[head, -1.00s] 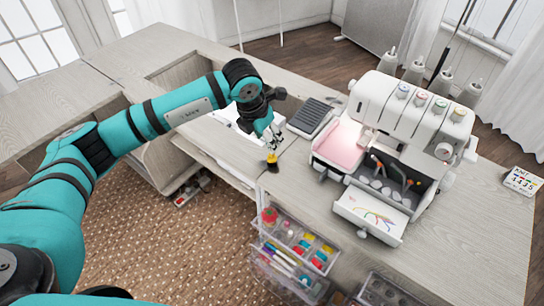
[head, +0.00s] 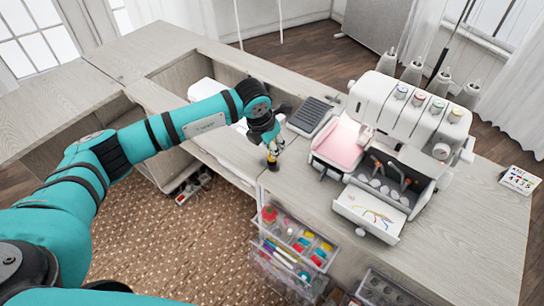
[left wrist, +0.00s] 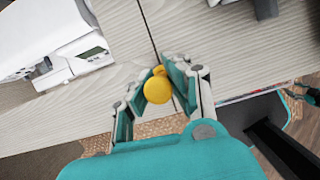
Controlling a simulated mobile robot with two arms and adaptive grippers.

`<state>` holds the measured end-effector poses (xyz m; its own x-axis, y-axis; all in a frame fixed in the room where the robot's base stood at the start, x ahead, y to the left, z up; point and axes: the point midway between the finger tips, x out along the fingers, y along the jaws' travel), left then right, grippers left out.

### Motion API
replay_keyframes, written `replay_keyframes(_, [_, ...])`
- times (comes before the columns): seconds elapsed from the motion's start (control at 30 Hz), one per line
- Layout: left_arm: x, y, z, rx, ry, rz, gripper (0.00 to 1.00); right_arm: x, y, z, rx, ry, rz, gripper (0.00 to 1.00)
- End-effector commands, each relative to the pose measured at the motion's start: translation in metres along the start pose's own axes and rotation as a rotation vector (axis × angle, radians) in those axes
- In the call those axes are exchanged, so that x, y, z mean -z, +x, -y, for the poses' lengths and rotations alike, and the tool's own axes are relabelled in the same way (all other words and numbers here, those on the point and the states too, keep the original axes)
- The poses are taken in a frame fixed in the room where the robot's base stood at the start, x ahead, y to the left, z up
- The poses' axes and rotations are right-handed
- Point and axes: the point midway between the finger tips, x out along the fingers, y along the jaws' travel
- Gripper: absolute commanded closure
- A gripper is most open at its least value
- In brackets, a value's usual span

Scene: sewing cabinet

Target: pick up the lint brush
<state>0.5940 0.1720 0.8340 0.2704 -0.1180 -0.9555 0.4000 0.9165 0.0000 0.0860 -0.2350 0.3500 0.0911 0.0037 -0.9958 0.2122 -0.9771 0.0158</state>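The lint brush (head: 272,164) is a small dark thing with yellow on it, near the front edge of the desk. In the left wrist view its round yellow end (left wrist: 157,90) lies between my left gripper's fingers. My left gripper (head: 274,151) points down right over the brush and hides its upper part. In the left wrist view the fingers of my left gripper (left wrist: 157,82) are apart, one on each side of the yellow end. I see no clear grip on it. My right gripper is not in view.
A white serger (head: 405,125) with a pink plate stands right of the brush. A dark grey keypad-like pad (head: 310,116) lies behind it. Clear drawers (head: 292,245) with colourful supplies stand below the front edge. A white machine (left wrist: 70,55) shows in the left wrist view.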

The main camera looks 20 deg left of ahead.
Motion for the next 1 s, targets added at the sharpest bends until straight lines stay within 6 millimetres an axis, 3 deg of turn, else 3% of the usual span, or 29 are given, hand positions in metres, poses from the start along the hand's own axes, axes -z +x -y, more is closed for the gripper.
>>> replay_keyframes(0.53, [-0.002, -0.003, 0.0, 0.0, 0.0, 0.002, 1.0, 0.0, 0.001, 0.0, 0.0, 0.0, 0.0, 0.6])
replay_keyframes(0.83, [-0.011, -0.033, 0.0, 0.0, 0.001, 0.005, 1.0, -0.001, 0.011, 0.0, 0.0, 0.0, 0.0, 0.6])
replay_keyframes(1.0, [0.007, -0.04, 0.031, 0.003, 0.007, 0.002, 1.0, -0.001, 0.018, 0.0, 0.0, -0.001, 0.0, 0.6])
